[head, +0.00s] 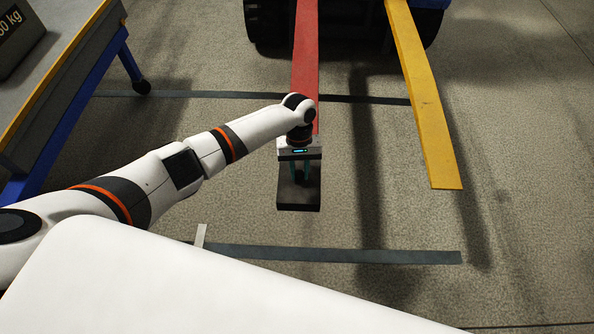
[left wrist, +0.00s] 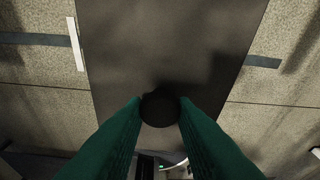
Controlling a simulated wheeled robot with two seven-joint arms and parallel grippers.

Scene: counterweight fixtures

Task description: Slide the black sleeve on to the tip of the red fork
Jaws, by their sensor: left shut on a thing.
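The red fork (head: 306,60) runs down from the top of the head view; its near end is hidden behind my left wrist. The black sleeve (head: 298,195) lies in line below it, under my left gripper (head: 300,172). In the left wrist view the sleeve is a broad dark plate (left wrist: 165,45). My left gripper's green fingers (left wrist: 160,112) are shut on the round black knob (left wrist: 160,108) on top of the sleeve. Whether the fork tip touches or enters the sleeve is hidden. My right gripper is not in view.
A yellow fork (head: 425,105) runs parallel on the right. Both forks come from a dark wheeled machine (head: 350,25) at the top. A bench with a blue frame (head: 75,95) stands at left, bearing a grey weight (head: 18,38). Dark floor stripes (head: 350,255) cross the otherwise open floor.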

